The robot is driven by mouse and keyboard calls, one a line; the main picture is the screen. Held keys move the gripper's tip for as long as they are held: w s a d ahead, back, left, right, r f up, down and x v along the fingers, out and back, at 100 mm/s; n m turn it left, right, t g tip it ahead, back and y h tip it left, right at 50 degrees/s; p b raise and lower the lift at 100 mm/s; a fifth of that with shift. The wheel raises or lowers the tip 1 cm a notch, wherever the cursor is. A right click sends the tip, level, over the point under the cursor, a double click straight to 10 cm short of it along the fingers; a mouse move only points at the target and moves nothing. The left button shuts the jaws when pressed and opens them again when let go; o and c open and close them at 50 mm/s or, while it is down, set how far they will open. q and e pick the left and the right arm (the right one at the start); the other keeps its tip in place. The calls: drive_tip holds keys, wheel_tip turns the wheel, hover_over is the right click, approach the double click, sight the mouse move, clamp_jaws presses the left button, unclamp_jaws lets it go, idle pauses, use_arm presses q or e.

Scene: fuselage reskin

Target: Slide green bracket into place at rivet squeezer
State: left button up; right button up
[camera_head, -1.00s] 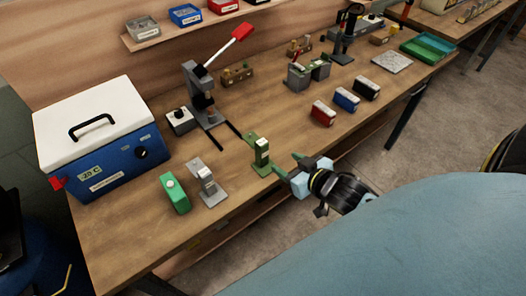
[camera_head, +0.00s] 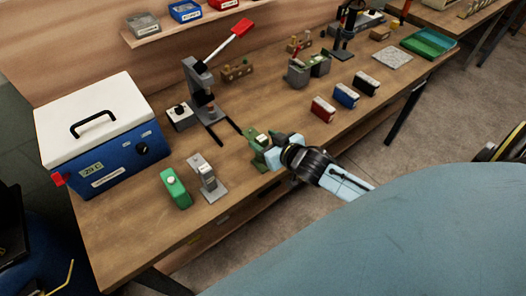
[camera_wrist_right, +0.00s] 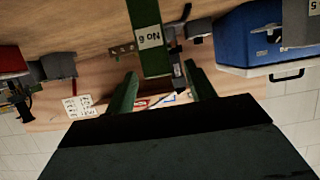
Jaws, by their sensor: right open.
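The green bracket (camera_head: 258,141) stands on the workbench near its front edge, partly hidden by my right gripper (camera_head: 268,149). The fingers are open, with a gap visible on each side of the bracket. The rivet squeezer (camera_head: 199,84), grey with a red-tipped lever, stands farther back and left. Two dark rails reach forward from its base. My left gripper is not in view.
A grey bracket (camera_head: 207,176) and a green block (camera_head: 175,188) stand left of the green bracket. A blue-and-white cooler (camera_head: 101,135) fills the left end. Red, blue and black boxes (camera_head: 346,98) stand to the right. Bare bench top (camera_head: 150,222) lies front left.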

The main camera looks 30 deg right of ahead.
drive_tip(key=shift+x, duration=1.8)
drive_tip(key=shift+f, duration=0.15)
drive_tip(key=shift+c, duration=0.4)
clamp_jaws()
